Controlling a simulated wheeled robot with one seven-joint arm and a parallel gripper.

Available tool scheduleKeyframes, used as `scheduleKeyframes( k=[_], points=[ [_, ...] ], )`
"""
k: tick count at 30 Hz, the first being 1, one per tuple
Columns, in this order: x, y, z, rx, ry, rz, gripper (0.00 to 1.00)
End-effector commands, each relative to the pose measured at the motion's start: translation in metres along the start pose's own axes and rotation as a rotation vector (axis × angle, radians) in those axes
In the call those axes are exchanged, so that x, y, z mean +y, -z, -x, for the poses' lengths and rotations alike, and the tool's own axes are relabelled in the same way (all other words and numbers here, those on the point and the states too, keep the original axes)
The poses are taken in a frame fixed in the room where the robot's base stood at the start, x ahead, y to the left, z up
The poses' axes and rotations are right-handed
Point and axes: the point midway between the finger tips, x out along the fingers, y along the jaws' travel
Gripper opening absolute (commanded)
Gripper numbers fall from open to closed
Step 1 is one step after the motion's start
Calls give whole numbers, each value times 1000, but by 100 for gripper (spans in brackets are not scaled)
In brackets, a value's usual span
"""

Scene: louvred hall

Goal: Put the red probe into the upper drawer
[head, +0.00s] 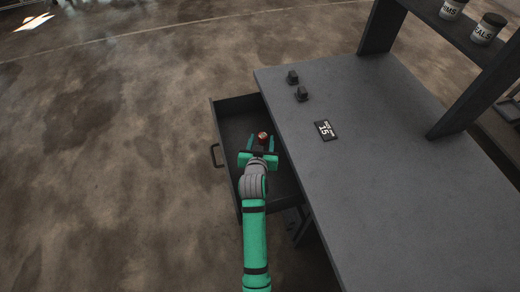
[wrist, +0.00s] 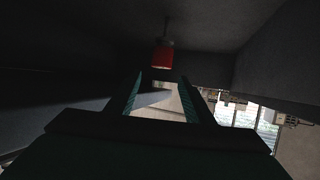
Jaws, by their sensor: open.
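The red probe (head: 263,135) shows in the open drawer (head: 228,102) of the grey bench, just beyond my fingertips. In the wrist view the probe (wrist: 163,58) is a red cylinder with a thin grey end pointing towards a dark surface. My gripper (head: 261,144) is open above or inside the drawer. In the wrist view its two fingers (wrist: 163,80) are spread with a gap between them, and the probe appears past their tips, apart from them. I cannot tell for certain whether the probe touches the drawer floor. My arm hides part of the drawer.
The grey bench top (head: 375,190) carries two small dark blocks (head: 293,78), (head: 301,94) and a black label card (head: 325,130). A raised shelf (head: 470,35) with two labelled jars (head: 487,28) stands at the upper right. The floor left of the drawer is clear.

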Motion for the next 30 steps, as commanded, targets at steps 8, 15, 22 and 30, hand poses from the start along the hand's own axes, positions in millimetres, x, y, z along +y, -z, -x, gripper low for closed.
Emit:
scheduleKeyframes(
  k=[8,15,22,30],
  points=[
    [0,0,50,0,0,0,48],
    [0,0,67,-1,0,1,48],
    [0,0,68,-1,0,1,48],
    [0,0,68,0,0,1,48]
  ],
)
